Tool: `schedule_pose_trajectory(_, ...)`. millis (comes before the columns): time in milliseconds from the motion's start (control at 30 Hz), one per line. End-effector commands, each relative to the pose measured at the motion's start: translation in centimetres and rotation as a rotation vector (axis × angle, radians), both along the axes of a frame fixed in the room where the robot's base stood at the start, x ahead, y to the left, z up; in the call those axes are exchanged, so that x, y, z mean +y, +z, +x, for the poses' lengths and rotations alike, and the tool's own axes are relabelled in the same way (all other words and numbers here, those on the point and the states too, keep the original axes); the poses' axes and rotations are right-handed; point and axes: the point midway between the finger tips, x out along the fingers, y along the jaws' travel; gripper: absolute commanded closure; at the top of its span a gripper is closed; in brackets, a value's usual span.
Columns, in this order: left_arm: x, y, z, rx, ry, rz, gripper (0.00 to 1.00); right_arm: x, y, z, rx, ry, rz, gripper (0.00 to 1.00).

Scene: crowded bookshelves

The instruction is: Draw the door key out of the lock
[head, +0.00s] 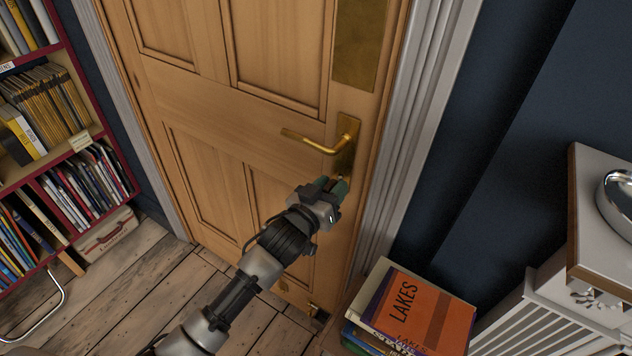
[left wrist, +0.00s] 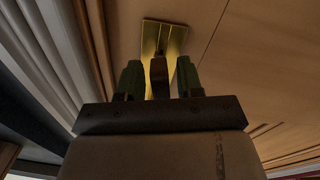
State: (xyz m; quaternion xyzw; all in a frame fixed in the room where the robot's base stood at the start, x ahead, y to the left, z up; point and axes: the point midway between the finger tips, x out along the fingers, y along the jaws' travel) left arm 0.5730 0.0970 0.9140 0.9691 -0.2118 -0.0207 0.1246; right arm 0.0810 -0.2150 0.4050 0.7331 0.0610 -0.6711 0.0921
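The wooden door (head: 215,110) is closed, with a brass lever handle (head: 315,142) on a brass plate (head: 346,150). My left gripper (head: 339,187) is at the door just below the handle, near the plate's lower end. In the left wrist view its two dark green fingers (left wrist: 159,80) point at the plate. A dark brownish upright piece, apparently the key (left wrist: 159,72), stands between them in front of the plate. A gap shows on each side of it, so the fingers look open around it. The head view hides the key behind the gripper. My right gripper is not in view.
A red bookcase (head: 97,139) full of books and magazines stands left of the door. A stack of books with an orange one (head: 418,312) on top is at the lower right. A white-topped cabinet (head: 596,165) with a silver bowl is at the far right.

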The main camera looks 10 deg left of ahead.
Motion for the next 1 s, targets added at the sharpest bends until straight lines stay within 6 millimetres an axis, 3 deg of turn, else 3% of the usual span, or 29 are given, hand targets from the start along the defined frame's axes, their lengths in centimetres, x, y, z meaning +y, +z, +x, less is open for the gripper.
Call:
schedule_pose_trajectory(67,0.0,0.0,0.0,0.000,0.000,0.000,0.65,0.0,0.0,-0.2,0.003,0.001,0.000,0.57)
schedule_pose_trajectory(267,0.1,0.0,0.0,0.000,0.000,0.000,0.96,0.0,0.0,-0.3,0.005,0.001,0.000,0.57)
schedule_pose_trajectory(300,0.1,0.0,0.0,0.000,0.000,0.000,0.97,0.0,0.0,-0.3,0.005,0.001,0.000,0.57)
schedule_pose_trajectory(433,0.1,0.1,0.0,-0.008,0.001,0.021,0.97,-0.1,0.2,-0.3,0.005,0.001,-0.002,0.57)
schedule_pose_trajectory(700,0.2,-0.1,0.2,-0.095,0.002,0.235,0.98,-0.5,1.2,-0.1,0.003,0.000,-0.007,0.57)
schedule_pose_trajectory(1000,0.3,-0.3,0.2,-0.097,0.004,0.246,0.98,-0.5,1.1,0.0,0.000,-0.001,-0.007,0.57)
